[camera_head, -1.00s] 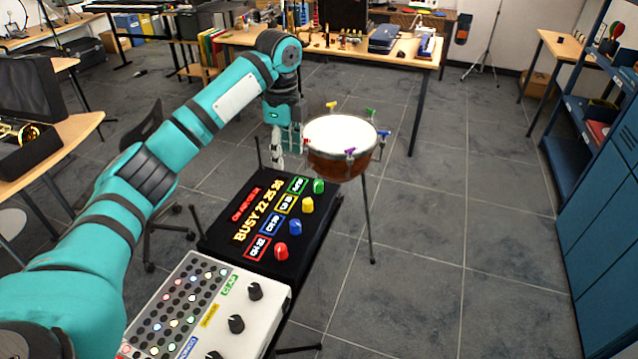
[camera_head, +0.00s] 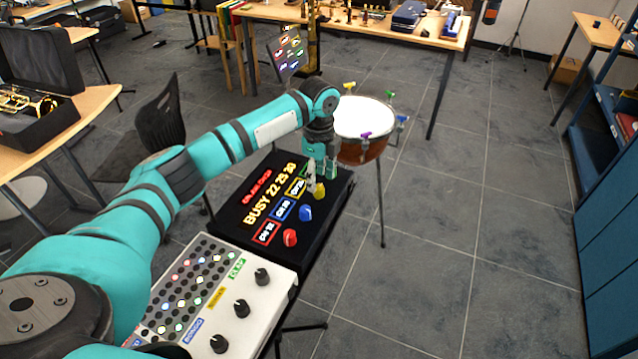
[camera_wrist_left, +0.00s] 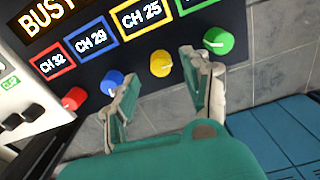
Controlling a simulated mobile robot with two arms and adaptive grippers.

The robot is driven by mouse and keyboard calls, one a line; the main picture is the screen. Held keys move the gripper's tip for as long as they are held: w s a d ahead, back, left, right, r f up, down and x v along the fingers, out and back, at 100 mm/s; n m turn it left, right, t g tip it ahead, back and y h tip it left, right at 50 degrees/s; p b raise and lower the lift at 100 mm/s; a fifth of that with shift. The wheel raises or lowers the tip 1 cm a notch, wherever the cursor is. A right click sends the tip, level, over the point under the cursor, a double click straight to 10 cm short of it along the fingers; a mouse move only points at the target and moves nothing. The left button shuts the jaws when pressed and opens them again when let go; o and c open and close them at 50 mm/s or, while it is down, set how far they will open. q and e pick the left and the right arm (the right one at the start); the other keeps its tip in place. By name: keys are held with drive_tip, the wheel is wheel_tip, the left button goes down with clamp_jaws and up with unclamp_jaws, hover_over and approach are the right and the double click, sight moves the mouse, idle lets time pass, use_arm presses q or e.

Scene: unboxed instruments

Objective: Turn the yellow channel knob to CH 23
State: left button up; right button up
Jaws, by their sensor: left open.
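The yellow knob (camera_head: 319,191) is on the black channel box (camera_head: 240,222), between the blue knob (camera_head: 306,213) and a green knob hidden in the head view. In the left wrist view, the yellow knob (camera_wrist_left: 160,63) has a yellow-framed label reading CH 25 (camera_wrist_left: 142,16) beside it. My left gripper (camera_head: 321,177) is over the yellow knob, fingers pointing down. In the wrist view its open fingers are to either side of the yellow knob, with the green knob (camera_wrist_left: 218,41) beyond the right finger. Contact cannot be told. My right gripper is not in view.
The red knob (camera_head: 290,237) is at the near end. A white panel with black knobs (camera_head: 215,275) is in front. A drum (camera_head: 362,120) stands just behind the box. Floor to the right is clear.

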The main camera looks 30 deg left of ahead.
sight(319, 187)
use_arm(q)
wheel_tip(319, 187, down, 3)
drive_tip(key=shift+r, duration=0.2)
drive_tip(key=shift+f, duration=0.5)
clamp_jaws()
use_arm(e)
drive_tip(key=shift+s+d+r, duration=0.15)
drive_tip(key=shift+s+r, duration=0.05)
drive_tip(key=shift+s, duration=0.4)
